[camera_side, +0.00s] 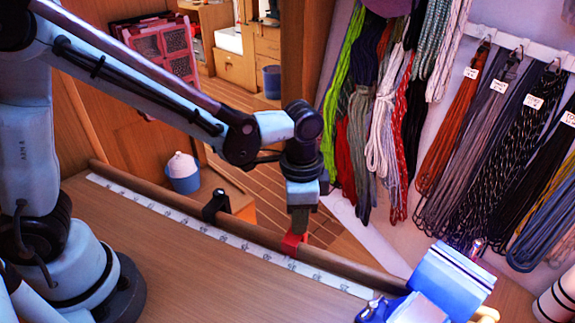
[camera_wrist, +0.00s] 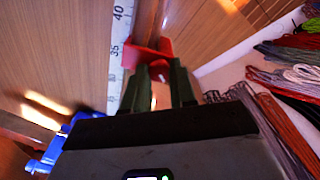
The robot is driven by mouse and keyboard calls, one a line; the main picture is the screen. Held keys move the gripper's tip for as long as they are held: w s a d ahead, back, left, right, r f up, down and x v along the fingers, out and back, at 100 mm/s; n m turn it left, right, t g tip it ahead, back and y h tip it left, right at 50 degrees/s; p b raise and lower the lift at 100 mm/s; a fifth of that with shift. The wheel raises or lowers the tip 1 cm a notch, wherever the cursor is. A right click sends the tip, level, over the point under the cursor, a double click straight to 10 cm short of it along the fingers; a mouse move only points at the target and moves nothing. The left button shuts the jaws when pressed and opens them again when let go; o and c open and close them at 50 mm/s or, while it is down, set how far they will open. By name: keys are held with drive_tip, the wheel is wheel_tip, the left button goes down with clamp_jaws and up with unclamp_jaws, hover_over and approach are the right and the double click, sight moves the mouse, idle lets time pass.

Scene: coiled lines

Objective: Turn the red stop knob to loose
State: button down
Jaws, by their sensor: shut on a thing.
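The red stop (camera_side: 291,244) sits on the wooden rail (camera_side: 250,232) beside a white measuring strip (camera_side: 225,237). My gripper (camera_side: 299,222) points down from above, with its fingertips at the stop. In the wrist view, the red stop (camera_wrist: 149,53) lies at the ends of my gripper's dark green fingers (camera_wrist: 162,70), near the 35 mark. The gripper is shut on the stop's knob. The fingers hide most of the knob, so I cannot tell its angle or any loose or tight marking.
A black bracket (camera_side: 215,205) stands on the rail to the left. A blue device (camera_side: 450,280) stands at the rail's right end. Coiled lines (camera_side: 480,150) hang on the wall behind. The wooden bench top (camera_side: 190,280) in front is mostly clear.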

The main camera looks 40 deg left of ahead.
drive_tip(key=n, duration=0.4)
drive_tip(key=shift+n, duration=2.6)
drive_tip(key=c, duration=0.9)
unclamp_jaws()
drive_tip(key=shift+r, duration=0.1)
wheel_tip(320, 180, up, 12)
